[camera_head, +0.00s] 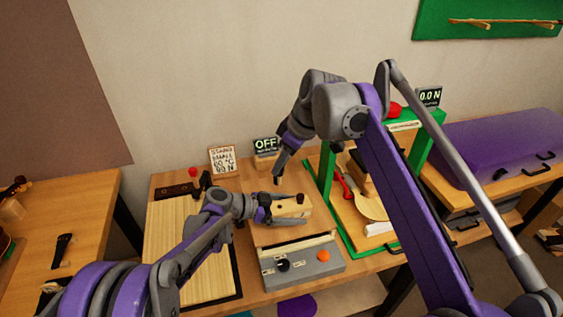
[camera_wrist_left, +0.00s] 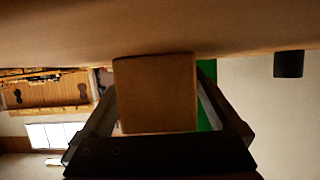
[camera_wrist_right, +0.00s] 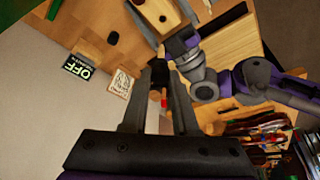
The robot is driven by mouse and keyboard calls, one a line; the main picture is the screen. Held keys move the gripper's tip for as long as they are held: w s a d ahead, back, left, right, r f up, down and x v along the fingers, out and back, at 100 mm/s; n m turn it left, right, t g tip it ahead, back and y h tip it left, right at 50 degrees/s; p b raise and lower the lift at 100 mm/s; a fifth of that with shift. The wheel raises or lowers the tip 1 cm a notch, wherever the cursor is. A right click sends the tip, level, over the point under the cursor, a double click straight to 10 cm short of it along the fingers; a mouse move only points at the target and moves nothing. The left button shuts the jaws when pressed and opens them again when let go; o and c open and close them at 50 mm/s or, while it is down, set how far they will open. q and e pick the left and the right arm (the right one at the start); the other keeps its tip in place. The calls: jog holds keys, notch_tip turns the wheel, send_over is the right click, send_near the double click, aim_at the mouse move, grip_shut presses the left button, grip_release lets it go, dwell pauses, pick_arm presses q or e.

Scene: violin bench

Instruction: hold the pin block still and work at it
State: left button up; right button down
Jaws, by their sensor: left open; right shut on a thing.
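The pin block (camera_head: 292,208), a light wooden block with dark spots on its top, sits on the bench behind a grey control box. It shows at the top of the right wrist view (camera_wrist_right: 172,12). My left gripper (camera_head: 272,208) is at the block's left end, open. In the left wrist view the block's plain end (camera_wrist_left: 155,90) stands between the spread fingers (camera_wrist_left: 155,110); I cannot tell if they touch it. My right gripper (camera_head: 278,180) points down above and behind the block, apart from it. It is shut on a small dark thing at its fingertips (camera_wrist_right: 160,66), mostly hidden.
The grey control box (camera_head: 305,270) has a black knob and orange button. A green frame (camera_head: 325,175) with a red knob stands right, near a 0.0 N display (camera_head: 430,96). An OFF display (camera_head: 266,145) and card (camera_head: 222,160) stand behind. A slatted wooden board (camera_head: 180,245) lies left.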

pick_arm(q)
jog(key=shift+a, duration=0.1)
jog(key=v, duration=1.2)
